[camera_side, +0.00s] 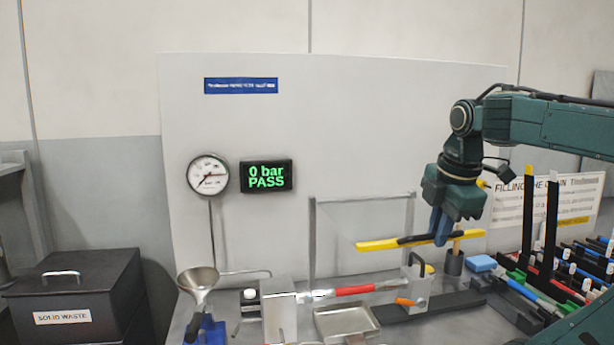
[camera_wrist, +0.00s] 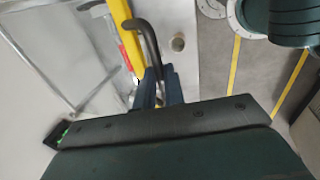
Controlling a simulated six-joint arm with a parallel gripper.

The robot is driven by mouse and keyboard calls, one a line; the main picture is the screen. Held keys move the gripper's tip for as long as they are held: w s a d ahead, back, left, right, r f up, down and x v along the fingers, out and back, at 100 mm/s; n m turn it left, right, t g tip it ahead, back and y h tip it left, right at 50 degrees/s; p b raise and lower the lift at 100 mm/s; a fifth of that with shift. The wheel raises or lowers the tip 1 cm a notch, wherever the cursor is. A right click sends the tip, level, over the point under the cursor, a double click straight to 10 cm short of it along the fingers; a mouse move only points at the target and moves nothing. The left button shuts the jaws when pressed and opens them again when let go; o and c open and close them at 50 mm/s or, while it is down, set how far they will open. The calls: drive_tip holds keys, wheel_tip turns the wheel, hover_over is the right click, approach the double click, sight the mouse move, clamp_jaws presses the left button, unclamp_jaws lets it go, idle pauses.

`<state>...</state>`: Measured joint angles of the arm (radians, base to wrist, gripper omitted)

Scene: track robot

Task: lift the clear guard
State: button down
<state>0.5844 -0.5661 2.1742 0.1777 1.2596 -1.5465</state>
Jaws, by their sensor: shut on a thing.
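The clear guard shows mainly as its yellow edge bar (camera_side: 380,244) with a black handle (camera_side: 412,239); its transparent panel is hard to make out. The bar is raised above the bench, over the tube with red sections, and tilts slightly in the side view. My gripper (camera_side: 441,240) is shut on the black handle near its right end. In the wrist view, my gripper (camera_wrist: 161,88) closes on the lower end of the curved black handle (camera_wrist: 150,42), beside the yellow bar (camera_wrist: 135,45).
A grey upright frame (camera_side: 313,240) stands behind the bar. Below are a tube with red sections (camera_side: 355,290), a metal tray (camera_side: 347,321) and a clamp block (camera_side: 415,285). A funnel (camera_side: 199,280) stands left. A display (camera_side: 266,176) reads "0 bar PASS". Pens and racks crowd the right.

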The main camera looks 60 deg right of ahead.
drive_tip(key=shift+w+r, duration=0.1)
drive_tip(key=shift+r, duration=0.05)
wheel_tip(320, 180, up, 6)
drive_tip(key=d, duration=0.1)
drive_tip(key=shift+w+r, duration=0.25)
drive_tip(key=shift+w, duration=0.2)
idle(0.8)
drive_tip(key=c, duration=0.8)
unclamp_jaws()
drive_tip(key=shift+c, duration=0.2)
drive_tip(key=shift+a, duration=0.1)
